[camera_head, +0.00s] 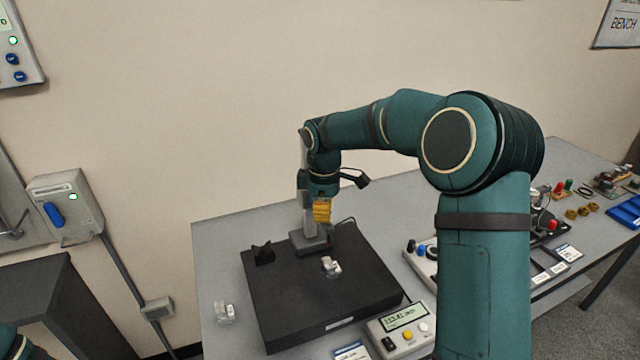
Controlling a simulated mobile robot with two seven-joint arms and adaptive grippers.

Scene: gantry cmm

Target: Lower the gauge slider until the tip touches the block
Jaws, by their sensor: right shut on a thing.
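The height gauge (308,222) stands upright on the dark plate, its grey column rising behind my right arm's wrist. My right gripper (321,211) points down beside the column and is shut on the gauge slider. Yellow shows at the gripper's end; the slider is mostly hidden there. A small pale block (331,266) lies on the plate in front of the gauge base, below the gripper. The tip is too small to make out, so I cannot tell whether it touches the block. My left gripper is not in view.
The black plate (280,305) sits on a grey table (212,250). A black V-shaped piece (263,254) stands left of the gauge. A display box (402,328) is at front right. Small clear pieces (226,312) lie left of the plate. Several parts crowd the table's right end.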

